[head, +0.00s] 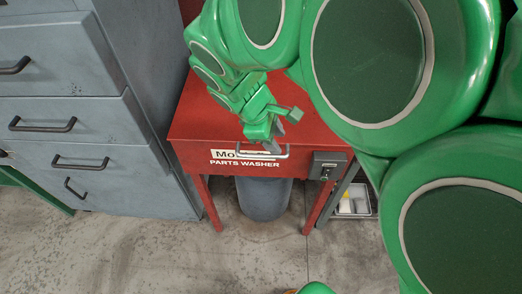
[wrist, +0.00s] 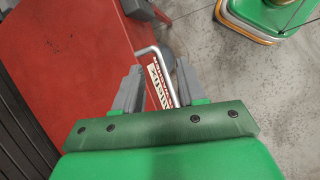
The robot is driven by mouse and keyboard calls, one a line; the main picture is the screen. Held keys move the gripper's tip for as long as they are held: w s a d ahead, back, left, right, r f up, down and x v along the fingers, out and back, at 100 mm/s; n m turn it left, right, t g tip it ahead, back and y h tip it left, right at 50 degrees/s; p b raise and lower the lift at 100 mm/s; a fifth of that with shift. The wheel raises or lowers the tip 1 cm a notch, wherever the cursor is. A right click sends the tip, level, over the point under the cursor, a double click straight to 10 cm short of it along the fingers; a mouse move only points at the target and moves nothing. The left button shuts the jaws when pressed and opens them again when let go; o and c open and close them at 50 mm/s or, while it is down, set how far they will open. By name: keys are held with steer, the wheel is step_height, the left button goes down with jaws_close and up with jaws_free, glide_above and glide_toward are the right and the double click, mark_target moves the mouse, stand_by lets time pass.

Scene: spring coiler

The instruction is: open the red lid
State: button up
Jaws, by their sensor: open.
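The red lid (head: 197,115) is the flat top of the red parts washer and lies shut. A pale bar handle (head: 250,156) runs along its front edge, beside the white "PARTS WASHER" label. My gripper (head: 275,140) is at the handle's right part, partly hiding it. In the wrist view my gripper (wrist: 158,80) is open, its two grey fingers spread. The handle (wrist: 168,76) passes through the gap between them, nearer the right finger. I cannot tell if a finger touches it. The red lid also shows at the left of the wrist view (wrist: 75,45).
A grey switch box (head: 327,165) is on the washer's front right. A grey bucket (head: 264,197) stands underneath between the red legs. A blue-grey drawer cabinet (head: 80,110) stands close on the left. A small bin (head: 353,202) sits low at right. The concrete floor in front is mostly clear.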

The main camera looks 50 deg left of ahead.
steer(key=n, duration=0.2)
glide_toward(264, 155)
steer(key=shift+t, duration=0.3)
steer(key=shift+s+x, duration=0.1)
steer(key=shift+x, duration=1.9)
steer(key=shift+s+x, duration=0.15)
steer(key=shift+x, duration=1.8)
jaws_close()
